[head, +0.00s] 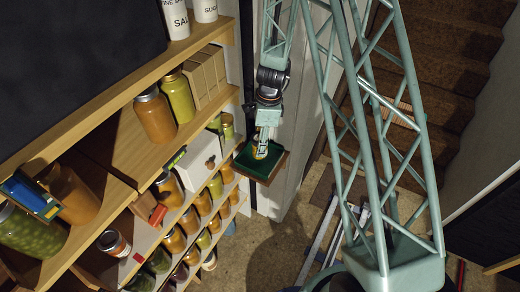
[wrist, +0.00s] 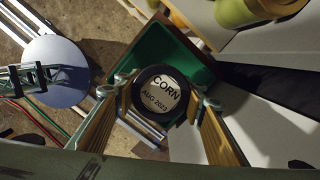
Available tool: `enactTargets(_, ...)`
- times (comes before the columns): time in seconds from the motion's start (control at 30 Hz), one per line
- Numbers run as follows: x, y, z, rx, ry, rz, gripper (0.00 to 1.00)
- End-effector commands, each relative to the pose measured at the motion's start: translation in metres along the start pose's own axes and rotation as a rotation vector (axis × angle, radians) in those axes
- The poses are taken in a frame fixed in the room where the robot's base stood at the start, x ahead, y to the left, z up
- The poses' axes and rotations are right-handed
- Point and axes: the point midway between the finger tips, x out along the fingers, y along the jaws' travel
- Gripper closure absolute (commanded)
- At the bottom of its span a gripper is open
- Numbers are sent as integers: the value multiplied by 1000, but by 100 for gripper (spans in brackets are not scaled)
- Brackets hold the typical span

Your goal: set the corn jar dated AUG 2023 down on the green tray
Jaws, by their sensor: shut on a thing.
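The corn jar (wrist: 158,95) has a dark-rimmed lid reading CORN, AUG 2023, in the wrist view. My gripper (wrist: 160,98) is shut on it, one finger on each side. In the head view my gripper (head: 264,134) points down with the yellow jar (head: 261,151) upright below it. The green tray (head: 250,168), with a brown outer edge, is under the jar, and its green inside also shows in the wrist view (wrist: 150,48). The jar's base is hidden, so I cannot tell whether it touches the tray.
Wooden shelves (head: 112,185) with several jars stand left of the tray. A white box (head: 196,162) sits on a shelf near it. Brown stairs (head: 430,60) rise at the right.

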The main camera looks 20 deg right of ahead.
Motion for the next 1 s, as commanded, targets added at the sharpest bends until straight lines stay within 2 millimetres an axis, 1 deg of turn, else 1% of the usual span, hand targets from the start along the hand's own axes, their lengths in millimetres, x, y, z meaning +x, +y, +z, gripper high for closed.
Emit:
enactTargets(0.07,-1,-6,-2,1,0,-2,79)
enactTargets(0.33,24,-5,-4,2,0,0,79)
enactTargets(0.5,34,-5,-5,1,0,-1,79)
enactTargets(1.0,38,-5,-6,1,0,0,79)
